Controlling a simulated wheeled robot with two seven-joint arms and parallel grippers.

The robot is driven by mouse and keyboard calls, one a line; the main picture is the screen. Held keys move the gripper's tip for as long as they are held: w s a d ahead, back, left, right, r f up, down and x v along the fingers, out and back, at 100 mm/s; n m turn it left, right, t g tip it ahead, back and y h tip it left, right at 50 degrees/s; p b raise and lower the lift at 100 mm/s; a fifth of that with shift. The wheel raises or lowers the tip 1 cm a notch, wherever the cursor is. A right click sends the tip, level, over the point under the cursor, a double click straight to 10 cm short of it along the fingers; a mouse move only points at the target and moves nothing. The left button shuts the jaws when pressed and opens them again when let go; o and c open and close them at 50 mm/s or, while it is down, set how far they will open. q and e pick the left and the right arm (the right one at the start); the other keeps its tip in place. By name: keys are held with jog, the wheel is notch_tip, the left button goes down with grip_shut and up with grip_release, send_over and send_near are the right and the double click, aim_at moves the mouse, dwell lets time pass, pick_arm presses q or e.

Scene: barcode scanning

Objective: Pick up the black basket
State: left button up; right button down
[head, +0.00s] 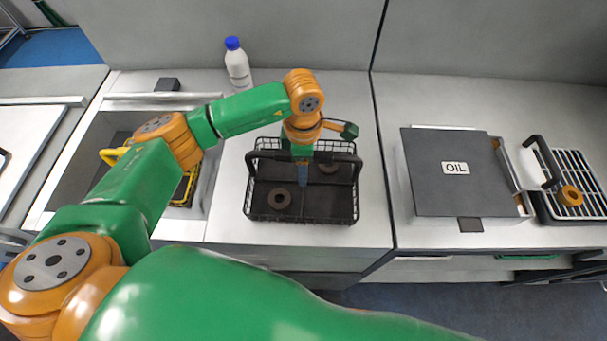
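The black basket (340,217) is a wire basket with a dark bottom and a thick black handle bar. It stands on the light counter in the middle of the head view. Two brown rings (280,199) lie in it. My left gripper (302,178) comes down over the middle of the basket, at the handle bar, with its blue fingers pointing down. The wrist hides part of the bar, and I cannot tell whether the fingers are closed on it. My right gripper is not in view.
A white bottle with a blue cap (237,65) stands behind the basket. A sink-like recess (110,125) with a yellow-handled rack is at left. A grey fryer box marked OIL (450,190) and a grill pan (585,185) with a brown ring are at right. Counter right of the basket is clear.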

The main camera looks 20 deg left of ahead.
pick_arm(q)
jog(key=shift+c, duration=0.2)
grip_shut()
dwell(1.4)
